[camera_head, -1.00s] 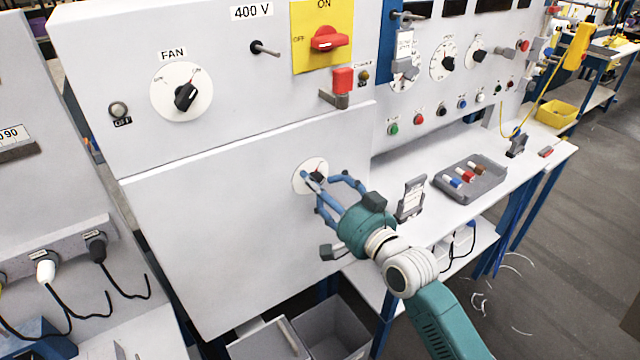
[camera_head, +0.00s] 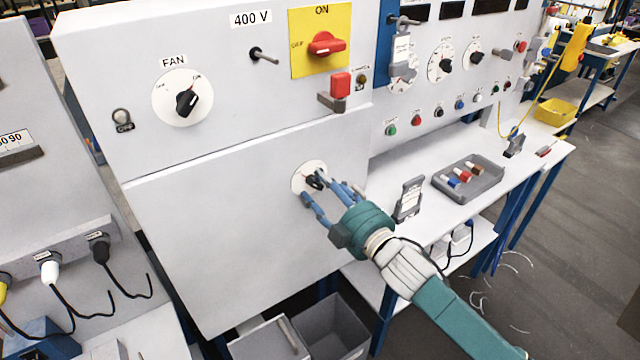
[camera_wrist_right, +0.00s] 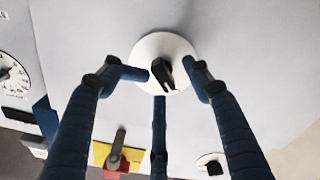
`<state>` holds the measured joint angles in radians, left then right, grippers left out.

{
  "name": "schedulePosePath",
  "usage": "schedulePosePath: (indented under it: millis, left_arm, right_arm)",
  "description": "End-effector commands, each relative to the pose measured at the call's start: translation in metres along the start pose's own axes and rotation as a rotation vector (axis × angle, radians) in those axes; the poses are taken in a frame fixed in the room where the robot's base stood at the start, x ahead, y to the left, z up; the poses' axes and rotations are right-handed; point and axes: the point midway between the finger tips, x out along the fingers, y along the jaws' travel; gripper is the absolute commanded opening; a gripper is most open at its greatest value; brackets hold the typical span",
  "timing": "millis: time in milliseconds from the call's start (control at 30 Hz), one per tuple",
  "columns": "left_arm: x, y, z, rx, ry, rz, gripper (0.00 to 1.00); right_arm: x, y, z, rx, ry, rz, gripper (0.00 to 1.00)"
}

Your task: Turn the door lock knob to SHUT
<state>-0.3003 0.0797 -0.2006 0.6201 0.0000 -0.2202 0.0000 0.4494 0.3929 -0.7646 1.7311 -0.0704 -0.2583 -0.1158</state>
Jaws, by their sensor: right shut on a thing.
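The door lock knob (camera_head: 312,182) is a small black knob on a round white dial on the large grey door panel (camera_head: 215,235). In the right wrist view the knob (camera_wrist_right: 164,74) sits near the middle of its white dial (camera_wrist_right: 176,45). The dial's markings are too small or hidden to read, so I cannot tell its setting. My right gripper (camera_head: 319,190) reaches the dial from the lower right, its blue fingers around the knob and shut on it. In the wrist view the right gripper (camera_wrist_right: 168,88) has fingers on both sides and one below. My left gripper is out of view.
Above the panel are the FAN knob (camera_head: 187,103), a red switch on a yellow plate (camera_head: 322,46) and a red block (camera_head: 340,86) on a grey latch. To the right, a phone-like holder (camera_head: 409,198) and a grey tray (camera_head: 468,181) stand on the bench. Grey bins (camera_head: 330,330) are below.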

Motion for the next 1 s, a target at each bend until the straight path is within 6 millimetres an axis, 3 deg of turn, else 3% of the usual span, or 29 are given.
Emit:
schedulePosePath:
  millis: [267,700,1000]
  left_arm:
    - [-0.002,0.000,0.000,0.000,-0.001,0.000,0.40]
    - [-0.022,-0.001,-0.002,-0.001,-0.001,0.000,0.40]
    - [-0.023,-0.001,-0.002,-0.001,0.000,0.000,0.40]
  right_arm:
    - [-0.003,-0.004,-0.003,0.016,0.005,-0.005,0.35]
    - [-0.063,-0.003,-0.001,0.018,-0.001,-0.005,0.31]
    - [-0.070,-0.002,0.001,0.016,-0.001,-0.003,0.31]
